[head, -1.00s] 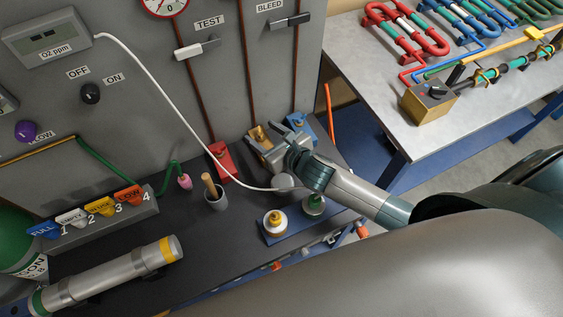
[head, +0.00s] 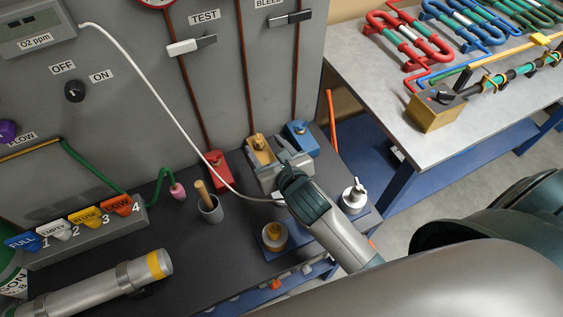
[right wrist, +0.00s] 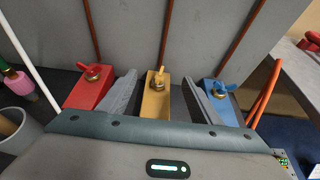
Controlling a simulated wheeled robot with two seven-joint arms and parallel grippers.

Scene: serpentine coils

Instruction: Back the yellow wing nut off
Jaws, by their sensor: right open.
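The yellow wing nut (right wrist: 159,76) sits on a yellow block (right wrist: 155,103) at the foot of the grey panel, between a red block and a blue block. In the head view the wing nut (head: 257,141) shows just beyond my right gripper. My right gripper (right wrist: 160,80) is open, one finger on each side of the yellow block in the right wrist view. The wing nut lies between the fingertips there, with visible gaps on both sides. In the head view the right gripper (head: 279,167) points at the panel, and its fingers partly hide the block. My left gripper is out of view.
A red block (right wrist: 88,92) with a red wing nut stands left, and a blue block (right wrist: 221,101) with a blue one right. A grey cup (head: 211,210) holds a wooden handle. A white hose (head: 150,90) runs down beside the gripper. Capped posts stand nearer on the bench.

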